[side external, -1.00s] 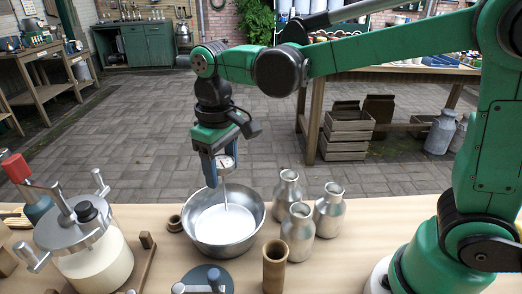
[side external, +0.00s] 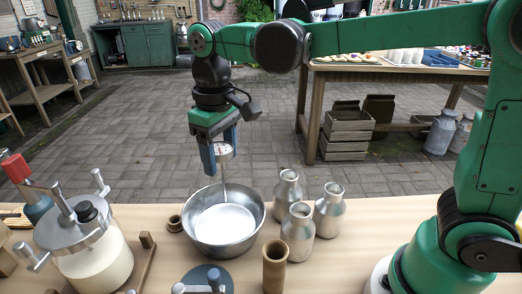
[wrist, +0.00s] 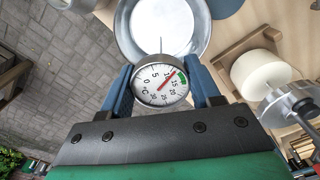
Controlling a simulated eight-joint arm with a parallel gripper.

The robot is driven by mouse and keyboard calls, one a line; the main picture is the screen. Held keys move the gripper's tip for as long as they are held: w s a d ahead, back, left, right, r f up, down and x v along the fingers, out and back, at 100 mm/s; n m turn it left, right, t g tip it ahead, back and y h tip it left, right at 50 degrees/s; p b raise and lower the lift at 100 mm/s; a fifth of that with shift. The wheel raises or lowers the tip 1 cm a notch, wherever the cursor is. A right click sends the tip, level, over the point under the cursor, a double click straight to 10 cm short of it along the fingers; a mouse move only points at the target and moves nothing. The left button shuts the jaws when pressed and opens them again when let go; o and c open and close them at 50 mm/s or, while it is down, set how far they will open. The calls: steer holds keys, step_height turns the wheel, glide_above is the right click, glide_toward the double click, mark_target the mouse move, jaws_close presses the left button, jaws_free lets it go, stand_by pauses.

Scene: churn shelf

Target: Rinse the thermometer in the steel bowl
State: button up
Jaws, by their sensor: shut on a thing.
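The thermometer (side external: 224,152) has a round white dial and a thin stem. My gripper (side external: 223,158) is shut on it by the dial, above the back rim of the steel bowl. In the wrist view the dial (wrist: 161,84) sits between my two blue fingers, with a red needle and a green band on its face. The stem points down toward the steel bowl (side external: 204,243), which holds white or pale liquid. The stem's lower end is at the bowl's back part; I cannot tell whether it touches the liquid. The bowl also shows in the wrist view (wrist: 203,50).
Several metal milk cans (side external: 298,232) stand close right of the bowl. A wooden cylinder (side external: 274,266) stands in front and a small wooden ring (side external: 175,223) lies to the left. A lidded churn jar (side external: 95,262) is at the left.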

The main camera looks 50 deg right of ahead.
steer(key=shift+r, duration=2.05)
